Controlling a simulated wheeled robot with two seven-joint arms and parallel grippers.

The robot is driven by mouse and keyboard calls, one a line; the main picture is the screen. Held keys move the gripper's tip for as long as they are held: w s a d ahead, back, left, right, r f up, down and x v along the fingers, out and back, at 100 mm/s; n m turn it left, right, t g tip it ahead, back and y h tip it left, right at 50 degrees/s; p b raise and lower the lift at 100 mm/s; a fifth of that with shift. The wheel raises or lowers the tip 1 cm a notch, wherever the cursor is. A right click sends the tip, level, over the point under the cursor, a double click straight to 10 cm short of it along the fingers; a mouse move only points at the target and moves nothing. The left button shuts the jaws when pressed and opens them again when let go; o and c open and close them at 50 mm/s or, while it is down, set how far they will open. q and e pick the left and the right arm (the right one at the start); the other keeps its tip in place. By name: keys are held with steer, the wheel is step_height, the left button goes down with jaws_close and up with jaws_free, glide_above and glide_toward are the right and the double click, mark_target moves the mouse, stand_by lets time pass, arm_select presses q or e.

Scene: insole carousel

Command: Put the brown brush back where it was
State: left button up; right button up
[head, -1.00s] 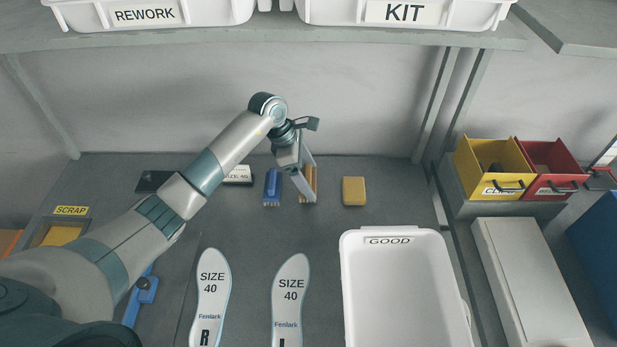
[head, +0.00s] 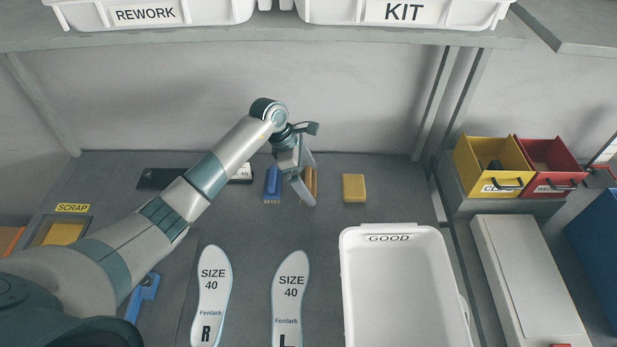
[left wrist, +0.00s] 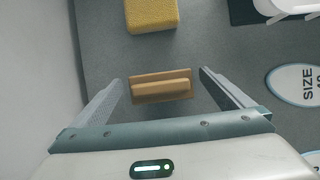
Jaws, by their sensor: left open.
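The brown brush (head: 310,180) stands at the back of the grey bench, between the blue brush (head: 272,184) and a yellow block (head: 354,188). My left gripper (head: 306,186) is at the brown brush and partly hides it in the head view. In the left wrist view, the brown brush (left wrist: 160,87) lies between the two spread fingers of my left gripper (left wrist: 161,77), with a gap on each side. The left gripper is open and holds nothing. My right gripper is not in view.
Two insoles (head: 211,295) (head: 290,295) lie in front, beside the white GOOD tray (head: 441,235). A dark holder (head: 155,179) with a card is partly behind my arm. The SCRAP opening (head: 62,233) is at left. A shelf (head: 300,38) with white bins hangs above.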

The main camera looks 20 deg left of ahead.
arm_select(q)
steer(key=shift+r, duration=0.1)
steer(key=b+v, duration=0.3)
steer(key=v, duration=0.9)
